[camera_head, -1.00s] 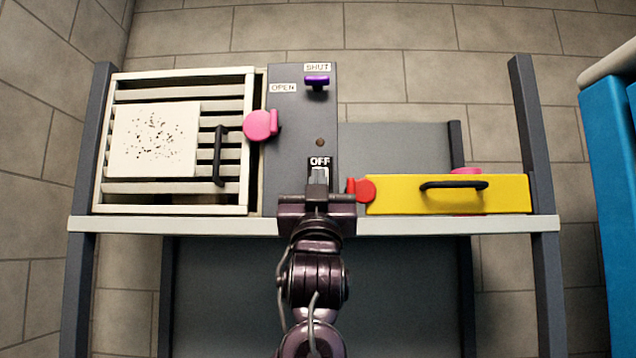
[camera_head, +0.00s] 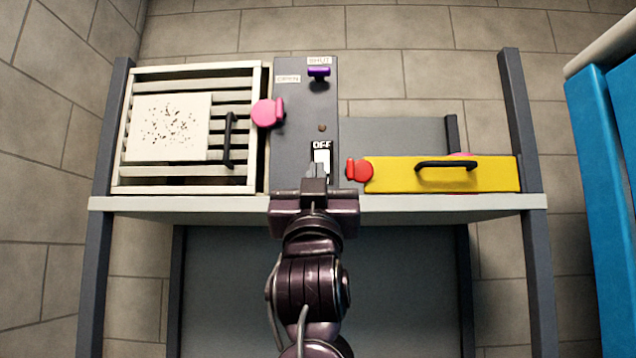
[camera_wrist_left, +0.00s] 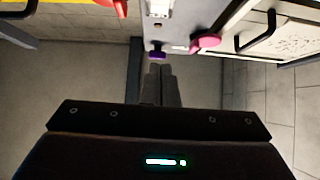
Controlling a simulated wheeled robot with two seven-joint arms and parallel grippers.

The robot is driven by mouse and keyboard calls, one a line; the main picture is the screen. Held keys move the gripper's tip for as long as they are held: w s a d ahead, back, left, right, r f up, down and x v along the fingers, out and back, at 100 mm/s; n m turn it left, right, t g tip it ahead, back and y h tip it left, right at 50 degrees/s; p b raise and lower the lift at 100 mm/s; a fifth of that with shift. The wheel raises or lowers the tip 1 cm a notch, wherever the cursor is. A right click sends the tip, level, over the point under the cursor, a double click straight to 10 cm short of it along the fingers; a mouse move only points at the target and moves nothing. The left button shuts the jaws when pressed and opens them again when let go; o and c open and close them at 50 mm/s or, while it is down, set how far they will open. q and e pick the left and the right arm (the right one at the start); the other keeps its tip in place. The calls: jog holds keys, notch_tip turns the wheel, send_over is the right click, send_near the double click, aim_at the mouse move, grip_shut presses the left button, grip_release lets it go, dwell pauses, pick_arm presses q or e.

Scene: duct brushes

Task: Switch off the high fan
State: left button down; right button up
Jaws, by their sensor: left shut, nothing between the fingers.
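The switch (camera_head: 321,158) is a white plate on the grey upright panel (camera_head: 300,120), with the OFF label (camera_head: 321,145) above it. My left gripper (camera_head: 314,168) is shut and empty. Its fingertips overlap the lower left of the switch in the head view; I cannot tell whether they touch it. In the left wrist view the switch (camera_wrist_left: 158,8) shows at the top edge, and the shut fingers (camera_wrist_left: 161,68) appear below the purple knob. Which way the switch is set cannot be told. My right gripper is not in view.
A purple knob (camera_head: 319,71) sits by the SHUT and OPEN labels. A slatted white frame (camera_head: 256,150) with a pink latch (camera_head: 267,113) is at left. A yellow panel (camera_head: 390,175) with a red latch (camera_head: 357,169) is at right. A blue unit (camera_head: 592,160) stands far right.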

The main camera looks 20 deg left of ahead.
pick_arm(q)
jog(key=shift+s+d+f+b, duration=0.15)
jog(key=shift+s+d+f, duration=0.05)
jog(key=shift+s, duration=0.35)
jog(key=shift+s+d+f+b, duration=0.15)
jog(key=shift+s+f, duration=0.05)
jog(key=shift+s, duration=0.3)
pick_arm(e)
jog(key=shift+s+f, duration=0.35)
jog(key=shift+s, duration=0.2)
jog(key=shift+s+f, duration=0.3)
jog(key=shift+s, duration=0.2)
